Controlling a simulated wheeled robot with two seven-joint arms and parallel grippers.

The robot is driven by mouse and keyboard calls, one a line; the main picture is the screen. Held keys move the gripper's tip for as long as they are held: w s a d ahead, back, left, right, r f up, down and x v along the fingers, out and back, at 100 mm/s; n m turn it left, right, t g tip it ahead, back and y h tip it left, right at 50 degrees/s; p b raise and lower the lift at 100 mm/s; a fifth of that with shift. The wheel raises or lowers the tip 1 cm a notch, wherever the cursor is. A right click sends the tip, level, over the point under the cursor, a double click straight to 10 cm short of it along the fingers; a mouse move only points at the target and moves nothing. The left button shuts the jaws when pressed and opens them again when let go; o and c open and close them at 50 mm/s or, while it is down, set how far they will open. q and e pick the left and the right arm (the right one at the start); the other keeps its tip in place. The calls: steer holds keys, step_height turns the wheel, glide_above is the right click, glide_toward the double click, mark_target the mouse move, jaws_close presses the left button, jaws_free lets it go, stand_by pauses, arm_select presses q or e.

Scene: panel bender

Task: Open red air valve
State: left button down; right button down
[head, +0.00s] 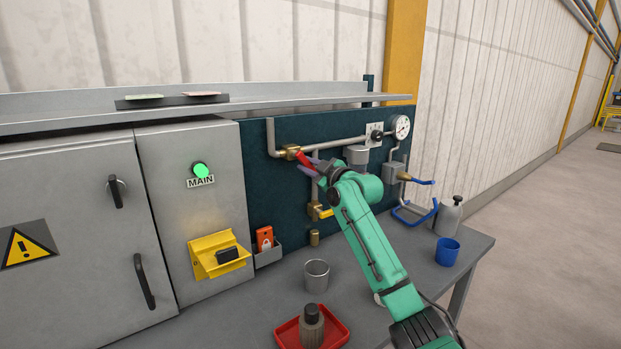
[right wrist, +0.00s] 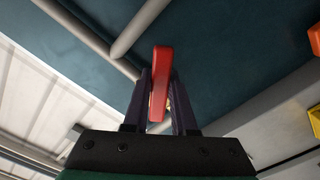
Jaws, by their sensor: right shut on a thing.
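The red air valve has a red lever (head: 305,160) on a brass body (head: 291,152), set in the grey pipe on the dark teal panel. The lever points right and slightly down from the brass body in the head view. My right gripper (head: 310,167) is at the lever, with its fingers on either side of it. In the right wrist view the red lever (right wrist: 160,85) stands between the two dark fingers of the right gripper (right wrist: 160,100), which is shut on it. The brass body is mostly hidden there. My left gripper is not in view.
A yellow-handled valve (head: 320,211) sits below, and a blue-handled valve (head: 412,179) to the right. A pressure gauge (head: 401,127) is at upper right. On the bench stand a metal cup (head: 316,276), a red tray (head: 338,325) with a bottle, and a blue cup (head: 447,252).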

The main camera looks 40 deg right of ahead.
mark_target(312, 165)
steer(key=shift+d+r+n, duration=0.25)
steer(key=shift+d+n, duration=0.05)
steer(key=shift+n, duration=0.7)
steer(key=n, duration=0.1)
steer(key=r+n+p, duration=0.1)
steer(key=shift+d+n+p, duration=0.3)
steer(key=n+p, duration=0.1)
steer(key=r+n+p, duration=0.1)
steer(key=n+p, duration=0.1)
steer(key=shift+d+r, duration=0.15)
steer(key=shift+r, duration=0.05)
steer(key=shift+r+n+p, duration=0.2)
steer(key=shift+n+p, duration=0.85)
steer(key=shift+n, duration=0.25)
steer(key=c, duration=0.7)
jaws_free()
